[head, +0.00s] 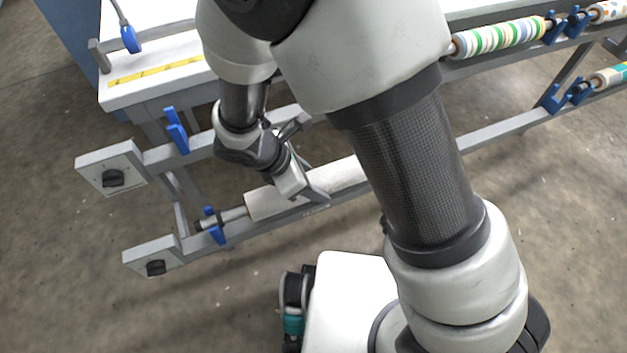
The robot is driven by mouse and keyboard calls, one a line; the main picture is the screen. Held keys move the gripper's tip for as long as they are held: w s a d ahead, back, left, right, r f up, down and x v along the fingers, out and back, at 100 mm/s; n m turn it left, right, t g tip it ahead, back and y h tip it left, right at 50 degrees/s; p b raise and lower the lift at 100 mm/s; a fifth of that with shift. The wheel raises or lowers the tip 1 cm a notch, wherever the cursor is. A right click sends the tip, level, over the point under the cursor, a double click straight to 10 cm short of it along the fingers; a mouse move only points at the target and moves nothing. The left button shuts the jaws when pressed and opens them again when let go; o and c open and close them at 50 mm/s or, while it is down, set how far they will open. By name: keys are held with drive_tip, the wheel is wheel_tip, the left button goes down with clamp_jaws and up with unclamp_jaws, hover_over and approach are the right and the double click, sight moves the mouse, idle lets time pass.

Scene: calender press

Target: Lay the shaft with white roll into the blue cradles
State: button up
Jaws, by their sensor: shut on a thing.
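The white roll (265,203) on its metal shaft (236,214) lies lengthwise along the lower rail of the frame. My gripper (312,195) is shut on the white roll near its middle, from above. The shaft's dark left end reaches the lower blue cradle (214,229); I cannot tell whether it sits in the cradle or just above it. The right part of the roll and that end of the shaft are hidden behind my arm. Another blue cradle (176,132) stands empty on the upper rail.
Patterned rolls sit at the right, one striped (497,38) on the upper rail and one coloured (610,76) on the lower. Boxes with black knobs (113,178) cap the left rail ends. A white table with a yellow ruler (155,73) stands behind.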

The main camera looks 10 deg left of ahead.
drive_tip(key=shift+f+b, duration=0.35)
drive_tip(key=shift+f, duration=0.1)
drive_tip(key=o, duration=1.5)
drive_tip(key=p+v, duration=0.4)
drive_tip(key=v, duration=1.3)
drive_tip(key=shift+s+r+p, duration=0.2)
drive_tip(key=shift+r+p, duration=0.05)
drive_tip(key=shift+p, duration=0.1)
